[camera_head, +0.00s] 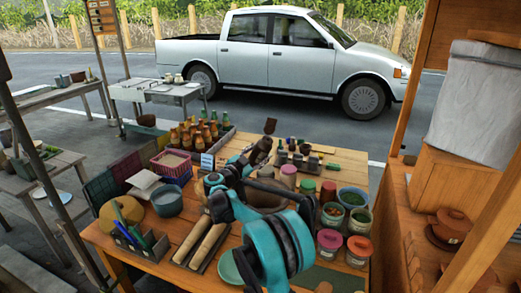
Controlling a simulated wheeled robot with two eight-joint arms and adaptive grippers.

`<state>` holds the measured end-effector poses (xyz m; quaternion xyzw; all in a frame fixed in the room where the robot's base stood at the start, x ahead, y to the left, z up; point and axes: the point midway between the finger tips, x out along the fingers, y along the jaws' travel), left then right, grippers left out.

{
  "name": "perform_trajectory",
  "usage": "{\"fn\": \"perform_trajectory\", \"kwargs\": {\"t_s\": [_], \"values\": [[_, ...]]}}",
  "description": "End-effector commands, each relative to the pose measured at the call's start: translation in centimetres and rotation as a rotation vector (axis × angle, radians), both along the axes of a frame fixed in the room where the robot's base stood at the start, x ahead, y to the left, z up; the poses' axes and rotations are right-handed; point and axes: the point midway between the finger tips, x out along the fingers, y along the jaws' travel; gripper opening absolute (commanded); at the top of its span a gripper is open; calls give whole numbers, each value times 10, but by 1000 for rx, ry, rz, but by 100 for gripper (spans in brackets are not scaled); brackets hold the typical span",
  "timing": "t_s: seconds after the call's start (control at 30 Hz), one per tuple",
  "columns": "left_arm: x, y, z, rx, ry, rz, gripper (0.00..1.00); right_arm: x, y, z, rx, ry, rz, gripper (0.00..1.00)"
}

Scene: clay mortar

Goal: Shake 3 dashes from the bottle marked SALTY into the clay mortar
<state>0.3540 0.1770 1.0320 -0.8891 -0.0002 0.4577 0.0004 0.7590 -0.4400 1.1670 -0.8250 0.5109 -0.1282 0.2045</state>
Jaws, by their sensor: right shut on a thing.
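The clay mortar (268,198) is a brown bowl in the middle of the wooden table, partly hidden behind my teal and black right arm. My right gripper (259,152) is above the mortar's far side and is shut on a small dark bottle. The bottle is mostly covered by the fingers, and no SALTY label can be read. I cannot tell how far it is tilted or whether anything falls from it. My left gripper is not in view.
The wooden table (177,228) is crowded. Several orange-brown bottles (197,136) stand at the back left. Pink-lidded jars (329,240) and open tubs (352,198) stand right of the mortar. A grey-blue bowl (167,201) and rolling-pin-like rods (207,244) are at the left.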

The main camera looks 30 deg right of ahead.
Motion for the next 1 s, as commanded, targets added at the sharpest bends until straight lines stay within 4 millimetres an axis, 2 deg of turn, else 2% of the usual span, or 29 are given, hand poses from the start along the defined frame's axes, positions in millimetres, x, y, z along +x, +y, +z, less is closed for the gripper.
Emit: {"fn": "perform_trajectory", "kwargs": {"t_s": [0.07, 0.17, 0.67, 0.73, 1.0], "values": [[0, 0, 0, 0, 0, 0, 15, -1, -4, 4, 8, -15, -27, 16], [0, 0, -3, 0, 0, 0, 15, 0, -4, 0, 23, -44, -37, 16], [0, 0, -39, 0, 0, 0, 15, 27, 9, -59, 201, -417, -33, 16], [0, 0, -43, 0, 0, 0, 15, 31, 11, -67, 229, -478, -32, 16], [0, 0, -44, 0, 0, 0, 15, 53, 21, -73, 419, -874, -29, 16]]}}
